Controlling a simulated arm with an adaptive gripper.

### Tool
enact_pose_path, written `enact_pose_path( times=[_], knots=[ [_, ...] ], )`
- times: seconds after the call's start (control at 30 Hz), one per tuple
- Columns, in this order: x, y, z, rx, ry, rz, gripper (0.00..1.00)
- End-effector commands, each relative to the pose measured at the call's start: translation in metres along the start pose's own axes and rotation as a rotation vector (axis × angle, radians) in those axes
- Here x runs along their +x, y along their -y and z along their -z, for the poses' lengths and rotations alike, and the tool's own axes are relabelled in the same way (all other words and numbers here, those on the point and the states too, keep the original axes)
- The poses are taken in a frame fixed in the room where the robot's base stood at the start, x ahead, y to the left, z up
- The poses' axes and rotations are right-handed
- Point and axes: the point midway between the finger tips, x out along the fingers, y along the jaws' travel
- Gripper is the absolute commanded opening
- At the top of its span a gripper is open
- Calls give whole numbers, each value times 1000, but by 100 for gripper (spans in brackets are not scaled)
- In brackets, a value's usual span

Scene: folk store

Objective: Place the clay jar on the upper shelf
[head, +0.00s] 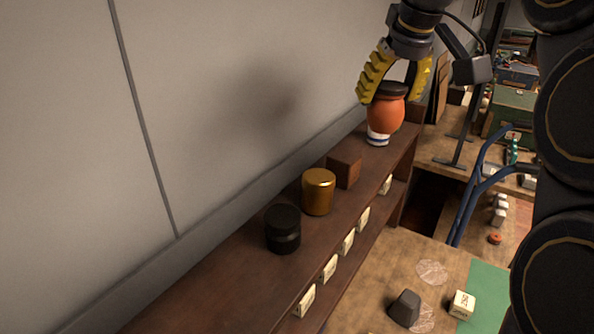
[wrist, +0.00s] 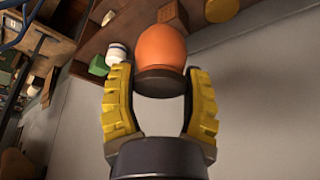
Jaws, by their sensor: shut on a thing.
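The clay jar is a rounded orange pot with a dark lid. It shows at the far end of the upper shelf (head: 240,262) in the head view (head: 385,113), and at the top middle of the wrist view (wrist: 160,47). My gripper (head: 391,96) comes from above with its yellow fingers on either side of the lid, shut on the jar. In the wrist view the fingers (wrist: 158,78) flank the dark lid. The jar hides part of a white and blue-banded container (head: 377,138). I cannot tell whether the jar's base touches the shelf.
On the upper shelf stand a wooden block (head: 344,170), a gold canister (head: 318,192) and a black jar (head: 283,229). Several labelled tags line the shelf below. A wall (head: 210,80) rises behind. A workbench (head: 400,262) lies below, with a grey stone-like piece (head: 405,308) on it.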

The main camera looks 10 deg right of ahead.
Motion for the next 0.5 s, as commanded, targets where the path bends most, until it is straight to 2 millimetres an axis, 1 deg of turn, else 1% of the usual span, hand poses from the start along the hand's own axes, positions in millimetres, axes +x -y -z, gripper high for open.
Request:
enact_pose_path(
  times=[0.07,0.23,0.4,0.5],
  knots=[
    [8,-3,7,1,2,0,18],
    [38,-13,33,4,3,-1,18],
    [60,-21,54,3,2,-1,18],
    [70,-26,64,4,0,-3,18]
  ],
)
